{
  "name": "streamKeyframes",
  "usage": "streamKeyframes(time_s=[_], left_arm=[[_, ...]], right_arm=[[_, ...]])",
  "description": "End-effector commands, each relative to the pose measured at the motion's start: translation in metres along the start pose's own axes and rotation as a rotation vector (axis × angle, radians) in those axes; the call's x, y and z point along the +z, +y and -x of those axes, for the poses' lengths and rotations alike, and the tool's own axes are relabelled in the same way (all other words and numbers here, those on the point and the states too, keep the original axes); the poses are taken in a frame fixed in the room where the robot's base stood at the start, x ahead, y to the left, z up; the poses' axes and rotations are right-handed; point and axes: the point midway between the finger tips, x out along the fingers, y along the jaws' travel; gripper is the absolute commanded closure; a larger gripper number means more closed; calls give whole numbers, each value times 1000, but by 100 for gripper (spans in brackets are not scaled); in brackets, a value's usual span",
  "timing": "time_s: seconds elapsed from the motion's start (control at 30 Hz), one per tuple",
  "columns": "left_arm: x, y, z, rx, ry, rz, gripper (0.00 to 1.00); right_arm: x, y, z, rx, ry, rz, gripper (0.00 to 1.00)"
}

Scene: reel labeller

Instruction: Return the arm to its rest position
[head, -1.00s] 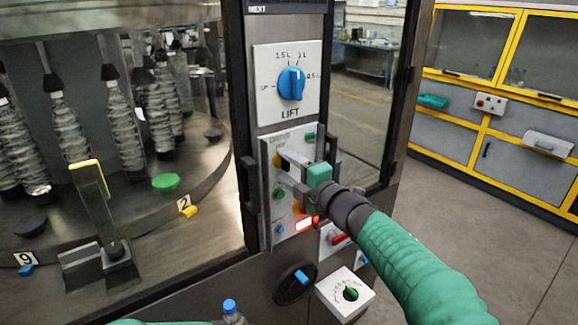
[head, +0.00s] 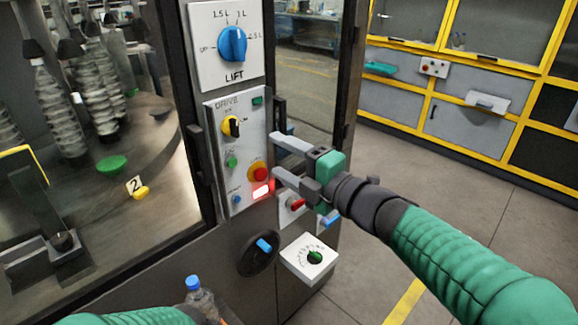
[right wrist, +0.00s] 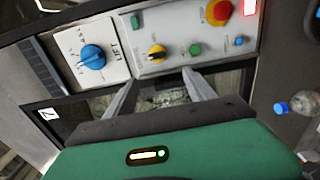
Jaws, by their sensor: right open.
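My right gripper (head: 277,158) is open and empty in the head view, in front of the right edge of the machine's drive panel (head: 217,195), with a gap between its grey fingers. The fingers also show in the right wrist view (right wrist: 158,82), pointing toward the machine with nothing between them. The panel carries a yellow-black knob (head: 231,126), a green button (head: 231,161), a red button on yellow (head: 258,173) and a lit red-white indicator (head: 263,189). A green sleeve of my left arm shows at the bottom left; the left gripper cannot be seen.
Above the panel is the blue LIFT knob (head: 233,43). Below are a red-handled switch (head: 295,203), a blue-handled black dial (head: 263,246) and a white dial box (head: 309,259). A bottle (head: 200,297) stands low at centre. Open floor lies right, before yellow-framed cabinets (head: 460,117).

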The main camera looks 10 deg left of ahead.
Motion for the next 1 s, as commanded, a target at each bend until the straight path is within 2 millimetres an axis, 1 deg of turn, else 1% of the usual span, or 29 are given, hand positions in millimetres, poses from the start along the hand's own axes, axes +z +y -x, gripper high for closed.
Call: streamKeyframes(time_s=[0.03, 0.13, 0.43, 0.5, 0.57, 0.67, 0.7, 0.77, 0.8, 0.87, 0.9, 0.97, 1.0], left_arm=[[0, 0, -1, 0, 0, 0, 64], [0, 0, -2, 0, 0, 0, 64], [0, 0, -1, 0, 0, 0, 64], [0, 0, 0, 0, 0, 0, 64], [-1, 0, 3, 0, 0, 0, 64], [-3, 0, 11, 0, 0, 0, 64], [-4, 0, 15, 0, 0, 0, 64], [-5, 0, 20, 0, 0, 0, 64], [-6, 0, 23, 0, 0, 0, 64], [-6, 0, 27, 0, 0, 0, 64], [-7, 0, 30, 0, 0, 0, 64], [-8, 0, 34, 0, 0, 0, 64], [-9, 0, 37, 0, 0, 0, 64]], right_arm=[[0, 0, 8, 1, -1, 0, 37], [0, 0, 16, 0, -1, 1, 37], [0, 0, 19, -1, 0, -1, 37], [6, -3, 20, -7, -24, -26, 37], [21, -12, 26, -24, -88, -97, 37], [65, -47, 52, -80, -296, -328, 37], [84, -70, 70, -109, -407, -450, 37], [106, -110, 103, -153, -579, -645, 37], [114, -136, 127, -181, -691, -772, 37], [118, -176, 166, -221, -855, -956, 37], [114, -202, 192, -246, -964, -1076, 37], [101, -238, 233, -284, -1127, -1254, 37], [87, -260, 258, -308, -1230, -1366, 37]])
